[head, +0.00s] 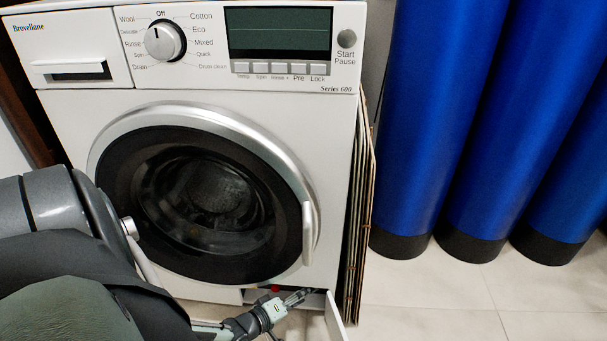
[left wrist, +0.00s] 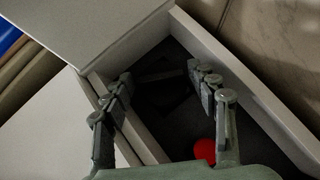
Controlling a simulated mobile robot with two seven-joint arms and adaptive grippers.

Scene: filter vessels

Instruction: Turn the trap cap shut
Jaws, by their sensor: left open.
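The trap cap shows as a small red spot (head: 275,289) in the low opening at the washing machine's front. In the left wrist view the red cap (left wrist: 204,151) lies in the dark recess, close to the base of the right-hand finger and partly hidden by my gripper. How far it is turned cannot be told. My left gripper (head: 303,294) is at the opening, to the right of the cap in the head view. In the left wrist view its fingers (left wrist: 160,78) are spread apart with nothing between them. My right gripper is not in view.
The white washing machine (head: 230,92) has its round door (head: 205,190) closed. A small white flap (head: 335,316) stands open beside my left gripper. Flat brown panels (head: 358,220) lean at the machine's right side. Several blue cylinders (head: 420,110) stand further right; tiled floor (head: 430,290) before them is clear.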

